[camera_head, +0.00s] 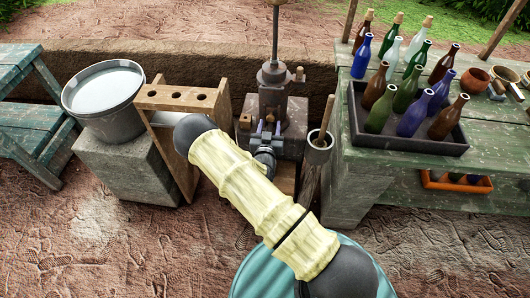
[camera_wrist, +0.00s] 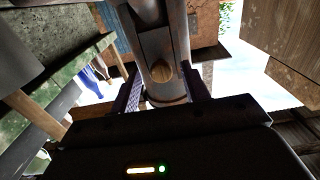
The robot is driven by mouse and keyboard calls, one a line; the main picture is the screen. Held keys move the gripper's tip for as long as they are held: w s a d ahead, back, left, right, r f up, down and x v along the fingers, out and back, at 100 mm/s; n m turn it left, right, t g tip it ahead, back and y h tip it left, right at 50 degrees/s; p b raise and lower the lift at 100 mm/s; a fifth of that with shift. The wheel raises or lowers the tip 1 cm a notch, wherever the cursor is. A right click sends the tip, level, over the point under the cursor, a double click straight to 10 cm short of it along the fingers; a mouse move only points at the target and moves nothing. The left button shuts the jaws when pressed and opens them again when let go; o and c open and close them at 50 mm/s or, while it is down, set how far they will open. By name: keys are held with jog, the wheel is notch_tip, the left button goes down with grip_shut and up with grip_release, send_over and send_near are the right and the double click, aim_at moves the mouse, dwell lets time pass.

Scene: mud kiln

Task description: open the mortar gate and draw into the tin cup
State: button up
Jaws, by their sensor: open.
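A dark metal device with an upright rod (camera_head: 274,78) stands behind my gripper; it may carry the mortar gate, but I cannot pick the gate out surely. My gripper (camera_head: 267,130) is at its front, fingers open and pointing toward it. In the wrist view, a grey metal body with a round wooden knob end (camera_wrist: 162,72) shows between the spread fingers of my gripper (camera_wrist: 160,90). I see no clear grip on it. A grey round vessel (camera_head: 318,150) with a wooden stick in it stands right of my gripper; I cannot tell whether it is the tin cup.
A bucket of pale liquid (camera_head: 104,92) sits on a stone block (camera_head: 125,165) at left, beside a wooden rack with holes (camera_head: 180,97). A green table (camera_head: 480,165) at right bears a dark tray (camera_head: 410,145) of bottles. Another green table (camera_head: 35,118) is far left.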

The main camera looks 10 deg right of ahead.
jog(key=b+v, duration=0.1)
jog(key=v, duration=1.3)
jog(key=shift+w, duration=0.1)
jog(key=s+d+r+n+g+y, duration=0.2)
jog(key=s+d+r+g+y, duration=0.1)
jog(key=s+r+g, duration=0.5)
jog(key=s+d+r+n+g+y, duration=0.25)
jog(key=s+r+g, duration=0.4)
jog(key=r, duration=0.45)
jog(key=w+p+v, duration=0.2)
jog(key=p+v, duration=0.9)
jog(key=p, duration=0.1)
jog(key=shift+w+a+r+m, duration=0.2)
jog(key=shift+w+r+m, duration=0.05)
jog(key=shift+w+m, duration=0.25)
